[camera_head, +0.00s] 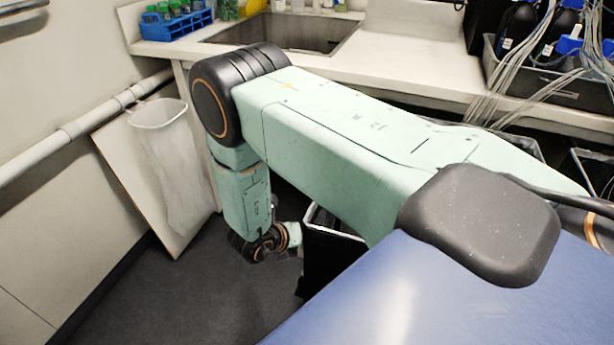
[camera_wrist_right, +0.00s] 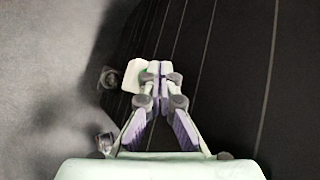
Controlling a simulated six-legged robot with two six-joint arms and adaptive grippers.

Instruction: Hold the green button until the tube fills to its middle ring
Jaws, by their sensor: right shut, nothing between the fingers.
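In the head view my mint-green right arm crosses the middle and bends down toward the floor. My left gripper is in neither view.
A counter (camera_head: 405,68) with a sink (camera_head: 285,32) runs along the back. A blue rack (camera_head: 165,27) of green-capped tubes stands at its left end. A clear bin liner (camera_head: 178,165) hangs by a leaning white board (camera_head: 135,150). A grey tray (camera_head: 560,88) holds bottles and cables. Dark floor (camera_head: 190,295) is free at lower left.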

